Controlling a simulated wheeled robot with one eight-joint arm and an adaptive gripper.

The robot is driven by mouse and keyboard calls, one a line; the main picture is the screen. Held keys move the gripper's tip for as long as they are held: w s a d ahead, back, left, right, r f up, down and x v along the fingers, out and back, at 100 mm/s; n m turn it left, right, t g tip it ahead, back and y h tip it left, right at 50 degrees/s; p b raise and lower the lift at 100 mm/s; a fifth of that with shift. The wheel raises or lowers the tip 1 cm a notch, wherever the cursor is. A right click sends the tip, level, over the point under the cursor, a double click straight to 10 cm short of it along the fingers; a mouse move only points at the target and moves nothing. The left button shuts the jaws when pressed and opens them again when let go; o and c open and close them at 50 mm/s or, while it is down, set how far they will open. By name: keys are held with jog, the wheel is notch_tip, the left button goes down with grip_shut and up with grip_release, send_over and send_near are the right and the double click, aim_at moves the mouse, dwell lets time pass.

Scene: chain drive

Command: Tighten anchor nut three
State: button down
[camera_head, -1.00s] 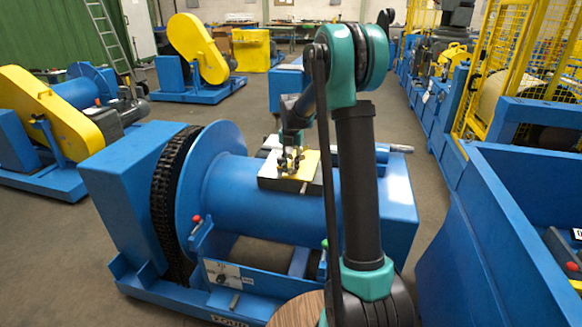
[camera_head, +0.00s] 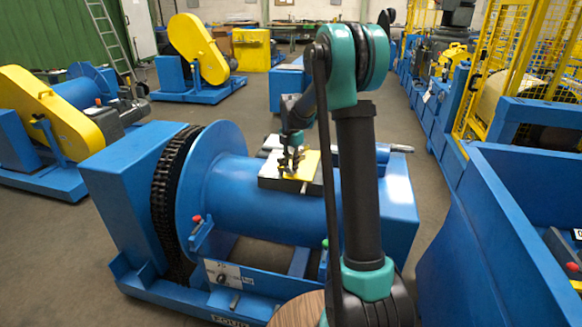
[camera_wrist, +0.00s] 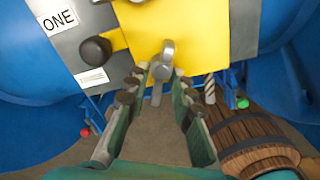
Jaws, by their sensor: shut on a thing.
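My gripper (camera_wrist: 153,80) is over the yellow plate (camera_wrist: 205,30) and is shut on a grey metal piece with a rounded head (camera_wrist: 163,60). I cannot tell whether this piece is a tool or part of the plate. A black round knob or nut (camera_wrist: 95,50) stands on the grey part left of the gripper, below a label "ONE" (camera_wrist: 60,18). No label naming anchor nut three is readable. In the head view my gripper (camera_head: 289,168) is at the yellow plate (camera_head: 311,160) on top of the blue drum; its fingertips are small there.
The blue drum (camera_head: 245,190) carries the plate, with a dark chain (camera_head: 165,195) round its left end. A spiral rod (camera_wrist: 209,90) and a wooden barrel (camera_wrist: 248,135) show at the wrist view's right. Blue machinery (camera_head: 500,240) stands close on the right.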

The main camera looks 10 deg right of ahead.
jog(key=m, duration=0.6)
jog(key=shift+w+a+m, duration=0.1)
jog(key=shift+w+m, duration=0.1)
jog(key=shift+m, duration=0.1)
jog(key=m, duration=0.6)
jog(key=shift+w, duration=0.2)
jog(key=m, duration=0.6)
jog(key=shift+w+m, duration=0.15)
jog(key=shift+m, duration=0.15)
jog(key=m, duration=0.5)
jog(key=shift+d+m+t, duration=0.3)
jog(key=m, duration=0.5)
jog(key=shift+d+h, duration=0.15)
jog(key=shift+h, duration=0.15)
jog(key=m, duration=0.6)
jog(key=shift+d+m, duration=0.15)
jog(key=shift+m, duration=0.15)
jog(key=m, duration=0.6)
jog(key=shift+s, duration=0.25)
jog(key=m, duration=0.5)
jog(key=shift+s, duration=0.15)
jog(key=shift+m, duration=0.4)
